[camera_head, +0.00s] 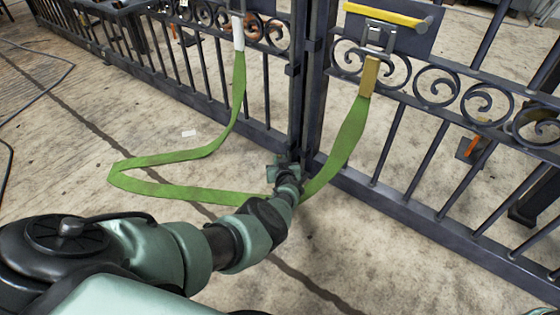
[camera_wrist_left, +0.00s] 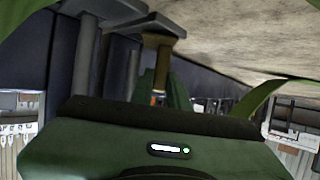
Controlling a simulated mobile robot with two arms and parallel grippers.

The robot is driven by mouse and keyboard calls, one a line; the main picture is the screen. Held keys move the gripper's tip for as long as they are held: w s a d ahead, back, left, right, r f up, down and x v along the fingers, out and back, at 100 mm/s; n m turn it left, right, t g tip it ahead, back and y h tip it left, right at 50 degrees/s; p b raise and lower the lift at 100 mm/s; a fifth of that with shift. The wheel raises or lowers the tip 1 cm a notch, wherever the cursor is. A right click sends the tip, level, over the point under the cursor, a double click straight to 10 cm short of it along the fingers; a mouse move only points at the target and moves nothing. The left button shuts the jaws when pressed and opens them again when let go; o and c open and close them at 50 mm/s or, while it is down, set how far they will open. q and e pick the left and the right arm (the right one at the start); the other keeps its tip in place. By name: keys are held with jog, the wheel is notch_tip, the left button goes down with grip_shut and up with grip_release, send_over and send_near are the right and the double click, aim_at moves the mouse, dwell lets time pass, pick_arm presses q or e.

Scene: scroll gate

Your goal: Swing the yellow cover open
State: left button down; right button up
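A green strap (camera_head: 345,145) hangs from there by a yellow end piece (camera_head: 369,77). My left gripper (camera_head: 282,170) is low in front of the gate's middle posts, beside the strap and well below the cover. Its fingers are too small and partly hidden to read. I see no right gripper.
The strap loops over the floor to a white end piece (camera_head: 238,32) on the left gate leaf (camera_head: 165,55). Scrollwork and bars (camera_head: 435,150) fill the right leaf. Orange-handled things (camera_head: 472,147) stand behind it. The floor (camera_head: 60,160) at left is mostly clear, with a dark cable.

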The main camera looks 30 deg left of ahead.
pick_arm(q)
jog(key=shift+f+n+g+y+b, duration=0.2)
jog(key=shift+n+g+y+b, duration=1.4)
jog(key=shift+b, duration=1.85)
jog(key=shift+r+n+g+b, duration=0.15)
jog(key=shift+n+g+b, duration=0.2)
jog(key=shift+n, duration=0.25)
jog(key=shift+r, duration=0.1)
jog(key=c, duration=1.6)
grip_release()
jog(key=shift+c, duration=0.2)
